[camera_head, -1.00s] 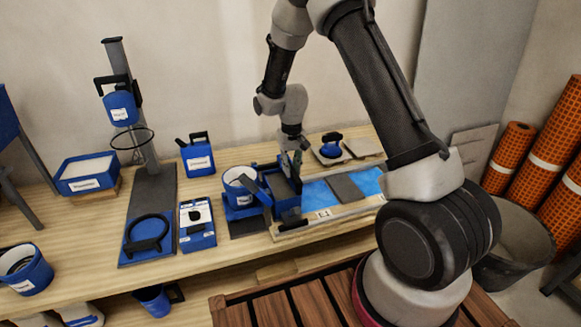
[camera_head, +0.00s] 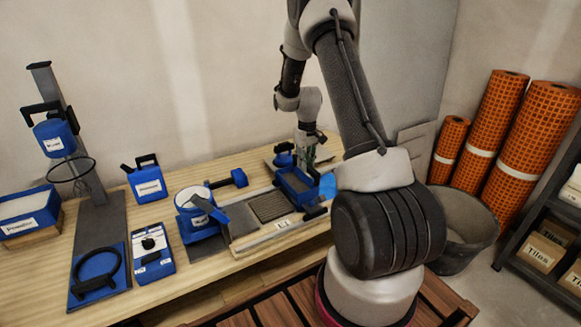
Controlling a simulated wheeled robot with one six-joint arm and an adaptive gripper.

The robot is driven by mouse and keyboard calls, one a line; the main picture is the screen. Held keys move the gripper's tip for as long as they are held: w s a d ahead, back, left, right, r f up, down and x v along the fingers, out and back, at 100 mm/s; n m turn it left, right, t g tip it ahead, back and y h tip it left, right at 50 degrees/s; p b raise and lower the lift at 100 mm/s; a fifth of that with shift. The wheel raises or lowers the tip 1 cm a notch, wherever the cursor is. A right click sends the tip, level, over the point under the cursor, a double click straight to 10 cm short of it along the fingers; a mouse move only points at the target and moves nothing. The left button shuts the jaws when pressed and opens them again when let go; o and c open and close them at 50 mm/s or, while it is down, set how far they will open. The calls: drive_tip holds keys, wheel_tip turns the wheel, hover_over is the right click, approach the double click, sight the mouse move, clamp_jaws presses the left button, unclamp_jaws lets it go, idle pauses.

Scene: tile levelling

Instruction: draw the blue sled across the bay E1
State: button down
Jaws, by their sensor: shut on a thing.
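The blue sled (camera_head: 293,190), an open box, sits across the rails of bay E1 (camera_head: 238,246), toward its right part. My gripper (camera_head: 309,162) is above the sled's far right side and shut on it; the exact grip spot is small and partly hidden. A grey-brown ribbed layer (camera_head: 272,206) lies in the bay to the left of the sled. A bright blue strip of the bay floor (camera_head: 328,186) shows to the right. The E1 label (camera_head: 284,225) is on the front edge. My arm hides the bay's right end.
A blue-banded bucket (camera_head: 193,206) stands just left of the bay. A blue tool with a black end (camera_head: 228,180) lies behind the bucket. A dark bin (camera_head: 465,228) stands right of the bench.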

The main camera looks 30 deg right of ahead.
drive_tip(key=shift+d, duration=0.95)
drive_tip(key=c, duration=1.3)
unclamp_jaws()
wheel_tip(320, 180, up, 12)
